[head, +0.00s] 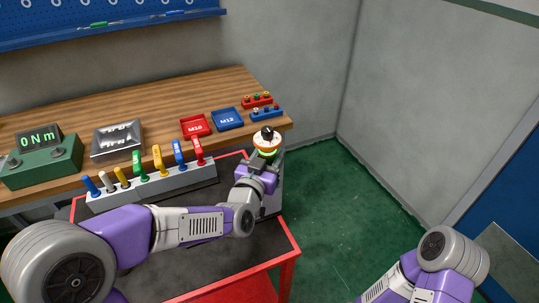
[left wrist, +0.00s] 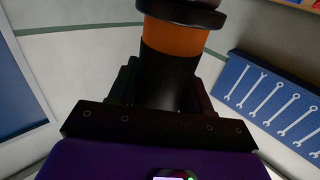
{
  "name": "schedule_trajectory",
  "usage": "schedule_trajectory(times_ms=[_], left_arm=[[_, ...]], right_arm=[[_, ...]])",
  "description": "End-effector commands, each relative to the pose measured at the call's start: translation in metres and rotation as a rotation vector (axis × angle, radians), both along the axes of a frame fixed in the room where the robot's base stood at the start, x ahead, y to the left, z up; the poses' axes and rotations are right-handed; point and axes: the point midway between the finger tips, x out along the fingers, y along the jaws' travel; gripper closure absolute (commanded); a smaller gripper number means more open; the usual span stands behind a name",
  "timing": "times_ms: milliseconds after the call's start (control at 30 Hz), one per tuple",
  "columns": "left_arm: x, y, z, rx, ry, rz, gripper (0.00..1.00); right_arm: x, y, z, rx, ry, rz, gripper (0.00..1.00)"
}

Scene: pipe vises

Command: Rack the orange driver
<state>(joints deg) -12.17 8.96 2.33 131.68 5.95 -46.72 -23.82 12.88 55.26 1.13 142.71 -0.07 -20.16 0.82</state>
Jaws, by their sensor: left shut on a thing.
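The orange driver (left wrist: 175,37) is in my left gripper (left wrist: 160,95), which is shut on it. In the left wrist view it is a thick black body with an orange band and a dark top. In the head view my left gripper (head: 264,160) is at the right end of the bench, with the driver's orange band (head: 267,148), pale part and black top showing above it. The grey rack (head: 200,178) stands to its left, with several coloured drivers upright in it. My right gripper is outside the head view; only part of that arm shows.
Behind the rack, the wooden bench (head: 80,102) carries a green torque display (head: 42,165), a grey tray (head: 118,140), a red M10 tray (head: 195,127), a blue M12 tray (head: 228,119) and small socket holders (head: 266,113). A red-edged cart (head: 290,250) is below. Floor to the right is clear.

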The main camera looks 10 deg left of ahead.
Motion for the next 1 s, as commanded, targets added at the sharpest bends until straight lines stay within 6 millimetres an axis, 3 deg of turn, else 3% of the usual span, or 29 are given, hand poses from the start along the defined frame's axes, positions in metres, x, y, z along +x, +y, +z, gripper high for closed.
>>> schedule_trajectory(times_ms=[1000], left_arm=[[0.001, 0.000, -0.011, -0.001, -0.006, 0.001, 1.00]], right_arm=[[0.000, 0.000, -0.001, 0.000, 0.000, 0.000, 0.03]])
